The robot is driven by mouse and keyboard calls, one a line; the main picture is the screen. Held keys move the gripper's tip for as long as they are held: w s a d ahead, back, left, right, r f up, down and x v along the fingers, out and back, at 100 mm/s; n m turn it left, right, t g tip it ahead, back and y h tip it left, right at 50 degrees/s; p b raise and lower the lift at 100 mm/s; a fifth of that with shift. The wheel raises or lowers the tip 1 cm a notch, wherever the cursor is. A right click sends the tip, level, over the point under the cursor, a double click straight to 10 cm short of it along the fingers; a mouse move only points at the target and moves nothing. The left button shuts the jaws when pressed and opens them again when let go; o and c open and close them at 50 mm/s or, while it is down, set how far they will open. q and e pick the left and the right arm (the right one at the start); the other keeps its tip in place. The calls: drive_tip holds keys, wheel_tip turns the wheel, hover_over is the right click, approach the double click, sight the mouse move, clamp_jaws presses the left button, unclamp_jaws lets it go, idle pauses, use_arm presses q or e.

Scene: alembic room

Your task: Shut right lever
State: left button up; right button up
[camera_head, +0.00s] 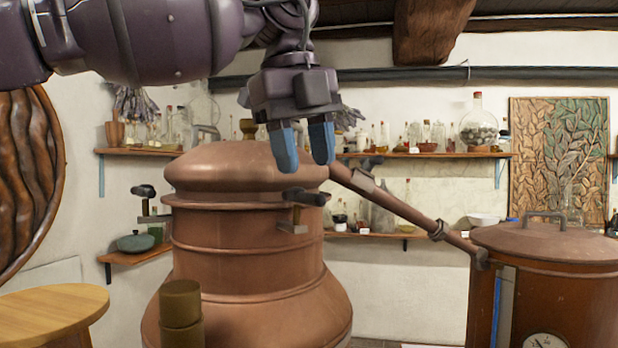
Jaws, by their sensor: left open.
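The copper still (240,235) stands in the middle of the head view. A dark-handled lever (306,197) sits on the right part of its front collar, above a small metal bracket (291,226); its handle points right, roughly level. Another dark lever (144,191) sticks out at the still's left side. My left gripper (303,150) hangs down from above with two blue fingertips apart and nothing between them. It is just above the right front lever, in front of the copper dome, and appears not to touch the lever. My right gripper is not in view.
A sloping copper pipe (405,208) runs right to a copper tank (545,262). Another dark handle (372,162) shows by the pipe. A round wooden stool top (48,312) and a brown cylinder (181,303) stand at lower left. Wall shelves (425,155) hold bottles behind.

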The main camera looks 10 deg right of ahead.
use_arm(q)
wheel_tip(320, 180, up, 7)
drive_tip(key=a, duration=0.1)
drive_tip(key=shift+s+f, duration=0.15)
drive_tip(key=shift+s, duration=0.1)
drive_tip(key=shift+a, duration=0.1)
